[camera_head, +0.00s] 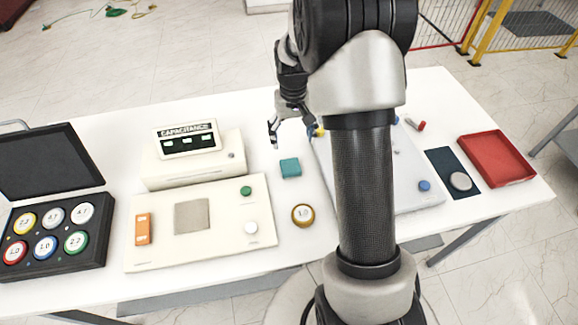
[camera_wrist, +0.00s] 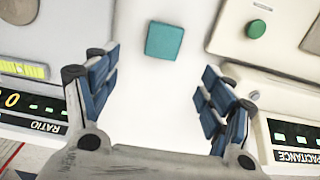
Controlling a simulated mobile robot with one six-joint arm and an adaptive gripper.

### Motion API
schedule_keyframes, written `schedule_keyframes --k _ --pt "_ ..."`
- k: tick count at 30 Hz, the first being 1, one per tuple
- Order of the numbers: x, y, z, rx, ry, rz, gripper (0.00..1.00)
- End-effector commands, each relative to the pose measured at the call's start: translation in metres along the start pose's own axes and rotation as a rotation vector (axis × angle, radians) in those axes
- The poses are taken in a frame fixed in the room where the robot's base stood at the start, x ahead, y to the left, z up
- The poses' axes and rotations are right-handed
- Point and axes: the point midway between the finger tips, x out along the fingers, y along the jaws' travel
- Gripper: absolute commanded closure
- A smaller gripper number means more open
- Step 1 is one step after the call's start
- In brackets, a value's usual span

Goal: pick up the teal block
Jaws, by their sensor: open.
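The teal block (camera_head: 290,167) lies on the white table between the cream capacitance device and the pale panel partly behind my arm. In the wrist view the teal block (camera_wrist: 164,41) shows whole, ahead of the fingertips and a little left of the middle of the gap. My gripper (camera_head: 296,132) hangs above the table, behind the block in the head view. In the wrist view my gripper (camera_wrist: 160,75) has its blue-padded fingers wide apart with nothing between them. It does not touch the block.
The cream capacitance device (camera_head: 202,220) is left of the block. A round weight marked 1.0 (camera_head: 303,215) lies in front of it. A black case (camera_head: 55,255) of round weights is far left. A red tray (camera_head: 497,158) is far right. My arm hides part of the pale panel (camera_head: 410,170).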

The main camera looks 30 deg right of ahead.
Motion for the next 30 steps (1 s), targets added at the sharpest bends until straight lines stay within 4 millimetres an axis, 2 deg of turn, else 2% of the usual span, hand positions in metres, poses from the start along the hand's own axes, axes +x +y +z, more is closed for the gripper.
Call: schedule_keyframes --k 1,3,9,17,26,30 --pt "0.015 0.0 0.001 0.0 -0.005 0.0 0.25" --pt "0.031 -0.001 0.002 0.0 -0.005 0.0 0.25" --pt "0.064 -0.001 0.001 -0.001 -0.002 0.0 0.25" --pt "0.078 -0.002 0.001 -0.001 0.0 0.0 0.25" --pt "0.12 -0.006 0.004 -0.001 -0.003 0.0 0.25" --pt "0.126 -0.006 0.003 -0.001 0.001 0.0 0.25"
